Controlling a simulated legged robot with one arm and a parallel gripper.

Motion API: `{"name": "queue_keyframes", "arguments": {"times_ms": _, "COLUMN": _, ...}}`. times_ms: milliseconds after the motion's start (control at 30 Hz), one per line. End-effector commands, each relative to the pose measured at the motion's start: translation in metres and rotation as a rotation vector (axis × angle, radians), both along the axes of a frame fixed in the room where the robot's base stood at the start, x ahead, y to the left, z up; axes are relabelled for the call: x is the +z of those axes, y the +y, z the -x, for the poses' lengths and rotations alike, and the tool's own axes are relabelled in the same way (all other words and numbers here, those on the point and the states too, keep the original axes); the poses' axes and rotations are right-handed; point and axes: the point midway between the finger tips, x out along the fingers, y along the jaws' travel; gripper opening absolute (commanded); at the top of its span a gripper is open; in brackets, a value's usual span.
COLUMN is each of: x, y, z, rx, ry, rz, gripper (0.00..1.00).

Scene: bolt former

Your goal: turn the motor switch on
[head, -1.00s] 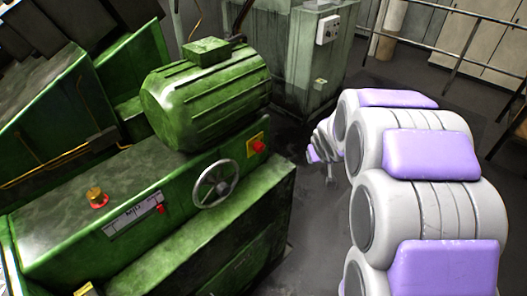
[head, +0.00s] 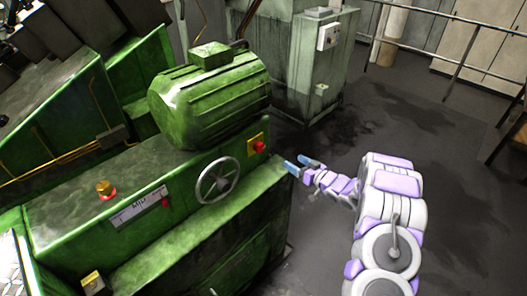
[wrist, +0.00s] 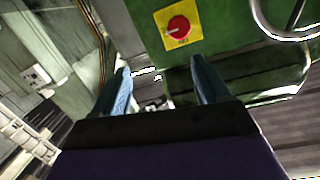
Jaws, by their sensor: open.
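A red rotary knob on a yellow plate, which looks like the motor switch (head: 258,146), is on the front of the green machine below the big motor. In the wrist view the switch (wrist: 178,27) is at the top, with a pale mark on the left of its red face. My gripper (head: 297,162) is to the right of the switch, apart from it, with its blue fingers pointing towards the machine. In the wrist view my gripper (wrist: 158,68) is open and empty, its fingertips below the switch in the picture.
A handwheel (head: 217,180) sticks out left of the switch; its rim also shows at upper right in the wrist view. The green motor (head: 210,95) bulges above. A lower green ledge (head: 200,235) juts out below. A grey cabinet (head: 315,65) stands behind. Floor at right is clear.

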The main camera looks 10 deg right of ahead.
Motion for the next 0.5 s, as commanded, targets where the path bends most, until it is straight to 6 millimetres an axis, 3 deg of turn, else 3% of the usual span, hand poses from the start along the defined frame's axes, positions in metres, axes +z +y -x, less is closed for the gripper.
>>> {"name": "queue_keyframes", "arguments": {"times_ms": 267, "x": -0.012, "y": 0.012, "z": 0.015, "rx": 0.078, "ry": -0.055, "rz": -0.119, "gripper": 0.75}}
{"name": "queue_keyframes", "arguments": {"times_ms": 500, "x": -0.011, "y": 0.029, "z": -0.005, "rx": 0.084, "ry": -0.06, "rz": -0.121, "gripper": 0.75}}
